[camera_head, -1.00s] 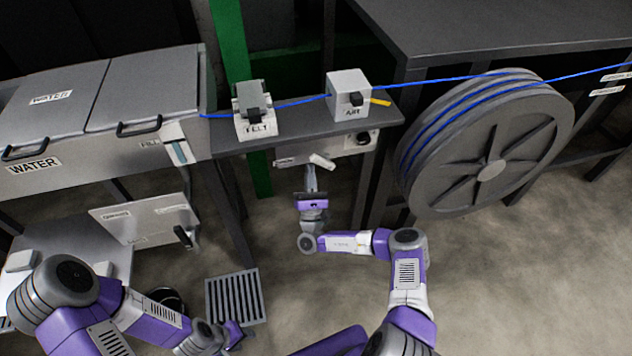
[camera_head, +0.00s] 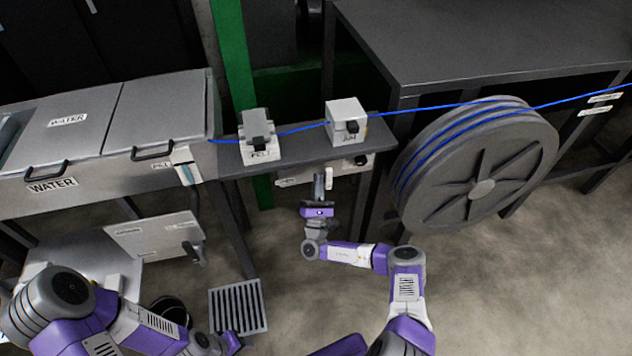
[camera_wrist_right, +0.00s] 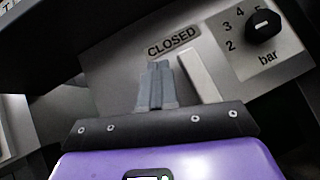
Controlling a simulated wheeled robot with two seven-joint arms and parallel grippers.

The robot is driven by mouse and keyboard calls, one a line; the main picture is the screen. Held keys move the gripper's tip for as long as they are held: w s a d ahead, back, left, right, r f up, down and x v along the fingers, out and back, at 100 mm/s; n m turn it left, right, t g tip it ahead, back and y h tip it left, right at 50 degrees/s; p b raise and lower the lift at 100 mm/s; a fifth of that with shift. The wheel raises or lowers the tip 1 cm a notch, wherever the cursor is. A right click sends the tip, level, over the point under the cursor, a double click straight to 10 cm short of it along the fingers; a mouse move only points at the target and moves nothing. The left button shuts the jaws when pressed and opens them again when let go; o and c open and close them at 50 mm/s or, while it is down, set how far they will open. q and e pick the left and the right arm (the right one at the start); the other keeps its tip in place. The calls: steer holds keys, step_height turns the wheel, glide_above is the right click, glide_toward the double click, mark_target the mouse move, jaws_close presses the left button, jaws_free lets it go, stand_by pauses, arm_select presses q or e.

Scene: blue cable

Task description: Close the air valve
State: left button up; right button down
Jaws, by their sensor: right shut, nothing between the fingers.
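The air valve's pale lever (camera_wrist_right: 200,76) shows in the right wrist view, on a grey panel just right of the "CLOSED" label (camera_wrist_right: 173,41). In the head view the lever (camera_head: 328,182) is below the shelf and points toward me. My right gripper (camera_wrist_right: 155,72) has its fingers together and empty, just left of the lever. A narrow gap seems to lie between them; contact is hard to judge. In the head view the right gripper (camera_head: 319,178) is at the panel under the shelf. Part of my left gripper (camera_head: 230,342) shows low in the head view, its fingers not clear.
A black pressure knob (camera_wrist_right: 263,27) with a bar scale sits right of the lever. The shelf (camera_head: 225,160) overhangs the panel and carries two pale boxes (camera_head: 258,140) (camera_head: 345,118). A cable reel (camera_head: 480,165) stands to the right, a water trough (camera_head: 60,205) to the left.

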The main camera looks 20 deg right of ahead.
steer(key=shift+d+r+m+g+h, duration=0.15)
steer(key=shift+m+g+h, duration=0.15)
steer(key=shift+m+g, duration=0.15)
steer(key=s+a+p, duration=0.2)
steer(key=s+a, duration=0.3)
steer(key=a, duration=0.7)
steer(key=shift+a, duration=0.15)
stand_by(0.4)
